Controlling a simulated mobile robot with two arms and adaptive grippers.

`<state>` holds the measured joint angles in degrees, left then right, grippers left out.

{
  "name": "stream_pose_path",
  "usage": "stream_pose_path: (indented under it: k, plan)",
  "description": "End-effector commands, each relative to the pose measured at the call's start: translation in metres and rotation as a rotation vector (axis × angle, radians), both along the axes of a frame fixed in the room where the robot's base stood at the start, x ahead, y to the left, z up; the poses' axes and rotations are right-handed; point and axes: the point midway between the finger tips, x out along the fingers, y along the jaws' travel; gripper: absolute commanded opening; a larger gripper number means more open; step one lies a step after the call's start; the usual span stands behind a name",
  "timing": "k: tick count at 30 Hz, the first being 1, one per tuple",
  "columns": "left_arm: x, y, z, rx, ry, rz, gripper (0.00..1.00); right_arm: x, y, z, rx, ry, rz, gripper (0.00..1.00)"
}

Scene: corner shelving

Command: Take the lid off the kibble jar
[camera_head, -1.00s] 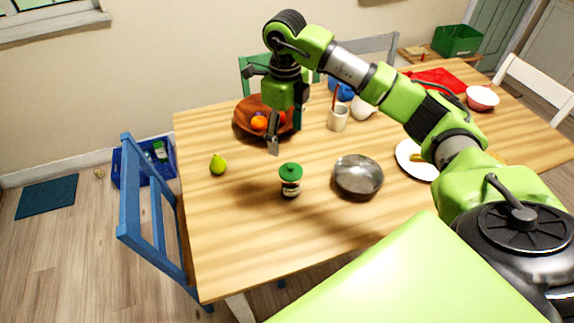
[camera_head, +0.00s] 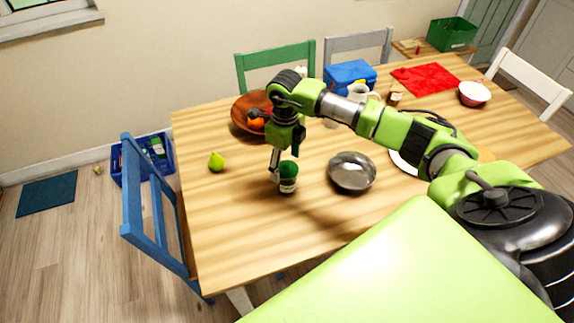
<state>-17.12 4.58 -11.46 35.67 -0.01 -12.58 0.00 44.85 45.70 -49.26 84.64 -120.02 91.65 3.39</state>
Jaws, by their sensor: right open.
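The kibble jar (camera_head: 288,186) stands upright on the wooden table, a small jar with a pale label. Its green lid (camera_head: 289,168) is on top. My right gripper (camera_head: 276,172) is open and points down at the jar's left side, with a finger close beside the lid. I cannot tell whether it touches the lid, and the other finger is hard to make out. My left gripper is not in view.
A brown fruit bowl (camera_head: 240,112) is behind my gripper. A blue chair (camera_head: 146,205) stands at the table's left edge. The table's front left is clear.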

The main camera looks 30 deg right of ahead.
Motion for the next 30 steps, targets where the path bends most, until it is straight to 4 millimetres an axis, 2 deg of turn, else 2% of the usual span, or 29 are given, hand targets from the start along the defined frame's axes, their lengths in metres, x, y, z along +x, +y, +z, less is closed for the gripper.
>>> stream_pose_path:
  k: [3, 6, 7, 17, 22, 27, 30]
  plan:
    - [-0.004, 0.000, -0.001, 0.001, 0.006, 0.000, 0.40, 0.000, 0.000, 0.000, 0.000, 0.000, 0.000, 0.64]
    - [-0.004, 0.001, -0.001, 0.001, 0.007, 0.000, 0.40, 0.000, 0.000, 0.000, 0.000, 0.000, 0.000, 0.38]
    - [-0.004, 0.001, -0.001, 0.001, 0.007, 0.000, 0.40, 0.000, 0.000, 0.000, 0.000, 0.000, 0.000, 0.34]
    - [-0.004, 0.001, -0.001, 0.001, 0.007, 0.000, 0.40, 0.000, 0.000, 0.001, 0.000, 0.000, 0.000, 0.34]
    - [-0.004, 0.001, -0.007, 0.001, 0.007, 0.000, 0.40, 0.001, 0.000, 0.007, -0.001, -0.003, 0.000, 0.34]
    - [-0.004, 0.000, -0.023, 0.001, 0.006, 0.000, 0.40, 0.002, -0.001, 0.028, -0.001, -0.007, 0.001, 0.34]
    - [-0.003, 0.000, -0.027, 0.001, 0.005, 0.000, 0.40, -0.010, 0.012, 0.049, -0.001, -0.006, 0.005, 0.34]
